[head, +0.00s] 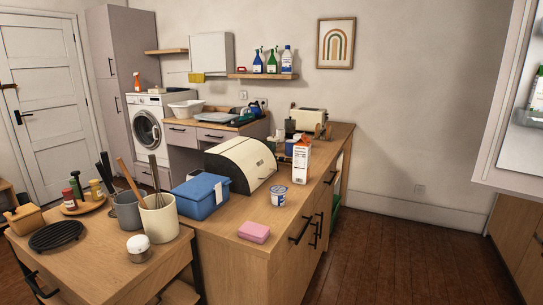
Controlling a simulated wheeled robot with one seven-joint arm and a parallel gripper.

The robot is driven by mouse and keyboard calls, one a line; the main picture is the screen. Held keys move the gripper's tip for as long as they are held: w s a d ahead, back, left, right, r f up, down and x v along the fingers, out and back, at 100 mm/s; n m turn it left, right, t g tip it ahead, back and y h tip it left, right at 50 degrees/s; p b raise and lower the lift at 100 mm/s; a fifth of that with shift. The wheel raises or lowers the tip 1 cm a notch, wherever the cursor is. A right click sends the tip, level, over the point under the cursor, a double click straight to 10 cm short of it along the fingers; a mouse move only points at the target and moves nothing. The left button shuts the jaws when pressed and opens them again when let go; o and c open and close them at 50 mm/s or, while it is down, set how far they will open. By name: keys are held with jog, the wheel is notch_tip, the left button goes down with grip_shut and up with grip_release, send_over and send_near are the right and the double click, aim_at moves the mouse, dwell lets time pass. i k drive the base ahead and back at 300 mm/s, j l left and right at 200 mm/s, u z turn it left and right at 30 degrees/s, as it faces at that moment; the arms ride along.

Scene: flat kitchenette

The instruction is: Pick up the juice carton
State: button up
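The juice carton (300,163) is a tall white box with an orange top and dark print. It stands upright on the wooden counter (283,218), near its right edge, in the middle of the head view. A cream bread bin (241,164) stands to its left, and a small white and blue tub (279,196) is in front of it. My gripper is not in view.
A blue box (201,196) and a pink block (254,231) are on the counter. Utensil pots (160,217) stand at the front left. A toaster (308,120) is at the far end. Wooden floor (385,255) to the right of the counter is clear.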

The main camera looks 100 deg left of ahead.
aim_at(302, 148)
jog(key=u, duration=2.5)
jog(key=i+l+z, duration=0.3)
jog(key=i+z, duration=0.3)
jog(key=i, duration=0.2)
